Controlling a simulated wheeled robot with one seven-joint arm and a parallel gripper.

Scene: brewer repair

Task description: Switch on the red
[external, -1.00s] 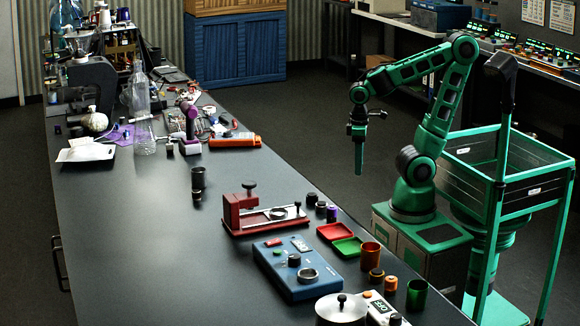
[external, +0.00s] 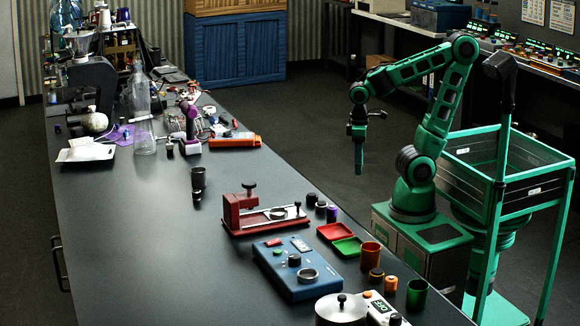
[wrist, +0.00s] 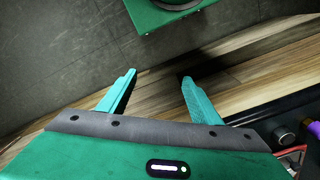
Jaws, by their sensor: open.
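In the external view a blue control box (external: 318,285) lies on the near part of the dark bench. It has a red switch or display (external: 300,244), a black knob and a metal ring on its top. Whether the red part is lit cannot be told. My gripper (external: 358,168) hangs pointing down beyond the bench's right edge, well apart from the box. In the wrist view my gripper (wrist: 157,85) is open, with two teal fingers spread and nothing between them.
A red press-like fixture (external: 238,218) stands behind the box. Red and green trays (external: 335,231), an orange cup (external: 371,257), a green cup (external: 417,294) and a scale with a round pan (external: 341,309) crowd the right edge. The bench's left middle is clear.

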